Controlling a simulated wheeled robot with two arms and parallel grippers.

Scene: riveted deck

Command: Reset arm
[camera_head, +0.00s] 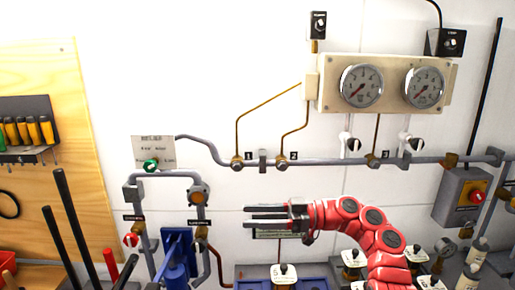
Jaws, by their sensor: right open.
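My right arm (383,235) is red and comes in from the lower right. It bends over to the left across the lower middle of the view. My right gripper (248,216) points left with its grey fingers spread apart and nothing between them. It is in front of the white wall, below the horizontal grey pipe (330,161) and above the blue trays. A small dark label plate shows partly behind the gripper. My left gripper does not show.
A panel with two round gauges (361,86) hangs upper right. A grey box with a red knob (464,196) is at the right. Blue equipment (177,262) and pipes stand left of the gripper. Dark upright rods (76,222) rise before a wooden tool board (45,80). White-capped fittings crowd the lower right.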

